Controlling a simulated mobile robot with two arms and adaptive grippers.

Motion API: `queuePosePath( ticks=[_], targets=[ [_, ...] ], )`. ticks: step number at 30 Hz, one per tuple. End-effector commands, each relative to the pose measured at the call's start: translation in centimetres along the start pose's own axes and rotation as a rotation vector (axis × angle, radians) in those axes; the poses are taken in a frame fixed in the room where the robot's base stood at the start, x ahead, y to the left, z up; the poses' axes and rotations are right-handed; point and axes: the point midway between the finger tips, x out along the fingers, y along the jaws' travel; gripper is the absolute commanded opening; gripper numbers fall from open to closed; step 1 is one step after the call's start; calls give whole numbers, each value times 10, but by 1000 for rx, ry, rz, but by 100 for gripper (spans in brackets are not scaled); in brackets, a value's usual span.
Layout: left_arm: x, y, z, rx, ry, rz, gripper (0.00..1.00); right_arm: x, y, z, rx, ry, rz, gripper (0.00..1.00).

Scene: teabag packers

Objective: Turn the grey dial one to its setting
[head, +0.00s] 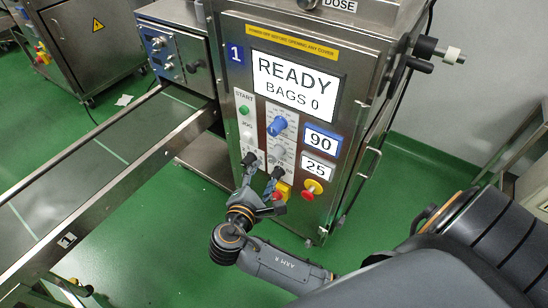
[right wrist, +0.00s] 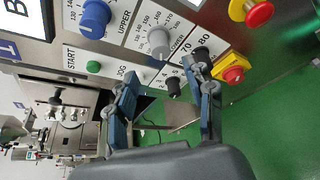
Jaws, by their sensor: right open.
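The grey dial (head: 279,151) sits on the steel front panel of machine 1, below a blue dial (head: 277,125). In the right wrist view the grey dial (right wrist: 160,40) lies beyond my fingertips, with a number scale around it; its exact reading is too small to tell. My right gripper (head: 263,170) is open in front of the lower panel, below the grey dial. In the right wrist view its two fingers (right wrist: 168,80) stand apart, with a small black knob (right wrist: 174,86) showing in the gap. I cannot tell whether they touch it. My left gripper is not in view.
A screen (head: 294,85) reads READY, BAGS 0. Small displays read 90 (head: 322,140) and 25 (head: 318,168). A red stop button (head: 313,187) and a red-yellow switch (right wrist: 232,73) are close by. A conveyor (head: 90,165) runs at left; green floor lies below.

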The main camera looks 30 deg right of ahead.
Motion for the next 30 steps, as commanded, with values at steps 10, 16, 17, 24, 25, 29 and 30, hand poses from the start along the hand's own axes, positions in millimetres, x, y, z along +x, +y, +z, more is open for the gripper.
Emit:
queuePosePath(
  ticks=[10,16,17,24,25,29,30],
  targets=[
    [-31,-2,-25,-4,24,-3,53,76,-2,-1,-2,-2,1,53],
    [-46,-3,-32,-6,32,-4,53,100,-1,-1,-1,1,1,53],
    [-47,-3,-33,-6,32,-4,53,102,-1,-1,0,1,1,53],
    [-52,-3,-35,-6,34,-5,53,108,-1,-1,0,2,-1,53],
    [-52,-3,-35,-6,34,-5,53,108,-1,-1,0,2,-1,53],
    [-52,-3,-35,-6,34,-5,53,108,-1,-1,0,2,0,49],
    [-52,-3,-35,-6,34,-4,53,108,-1,-1,0,2,0,40]
  ],
)
